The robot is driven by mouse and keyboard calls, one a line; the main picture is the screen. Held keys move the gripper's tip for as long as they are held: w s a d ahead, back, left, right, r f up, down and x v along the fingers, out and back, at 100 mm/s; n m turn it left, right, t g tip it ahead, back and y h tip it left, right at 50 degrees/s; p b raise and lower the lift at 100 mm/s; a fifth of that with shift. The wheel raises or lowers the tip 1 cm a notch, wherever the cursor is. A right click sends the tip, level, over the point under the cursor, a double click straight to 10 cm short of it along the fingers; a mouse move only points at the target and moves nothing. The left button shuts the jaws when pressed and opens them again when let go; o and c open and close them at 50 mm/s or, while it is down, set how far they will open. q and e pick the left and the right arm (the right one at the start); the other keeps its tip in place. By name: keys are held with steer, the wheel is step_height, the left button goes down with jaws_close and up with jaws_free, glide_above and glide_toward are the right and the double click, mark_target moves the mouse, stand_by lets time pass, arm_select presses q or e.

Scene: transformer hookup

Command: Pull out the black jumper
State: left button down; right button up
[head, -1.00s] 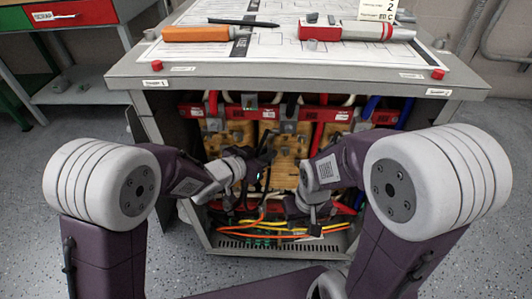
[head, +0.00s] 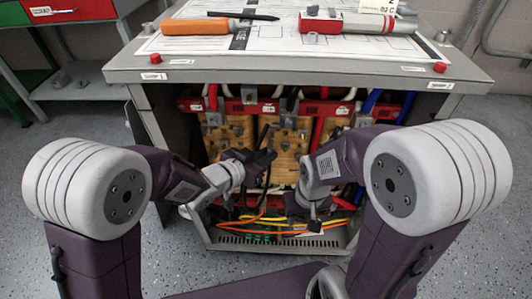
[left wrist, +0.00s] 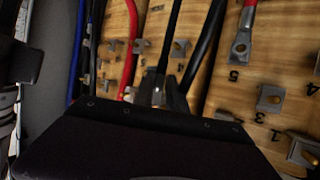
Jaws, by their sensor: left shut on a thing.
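My left gripper (head: 268,158) is inside the open cabinet, in front of the wooden terminal boards. In the left wrist view its jaws (left wrist: 158,94) are shut on a black cable end, which I take to be the black jumper (left wrist: 172,42). Two black lengths run up from near the jaws; I cannot tell whether both belong to it. The jaws hide the held end, so contact with a terminal is unclear. My right gripper (head: 311,214) hangs lower, at the cabinet opening; its fingers are too small to read.
Terminal boards (left wrist: 276,50) carry metal lugs and numbers. Red (left wrist: 132,50) and blue (left wrist: 76,50) cables run close beside the jaws. Yellow and orange wires (head: 262,218) lie at the cabinet bottom. The cabinet top (head: 205,67) overhangs, holding a paper sheet and tools.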

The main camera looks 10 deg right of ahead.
arm_select(q)
steer(key=shift+s+a, duration=0.1)
steer(key=shift+s, duration=0.2)
steer(key=shift+s+a+b, duration=0.15)
steer(key=shift+s+a, duration=0.1)
steer(key=shift+s, duration=0.5)
steer(key=shift+s+a+b, duration=0.15)
steer(key=shift+s+a, duration=0.05)
steer(key=shift+s, duration=0.6)
steer(key=shift+s+a+b, duration=0.15)
steer(key=shift+s+a, duration=0.1)
steer(key=shift+s, duration=0.5)
steer(key=shift+d, duration=0.1)
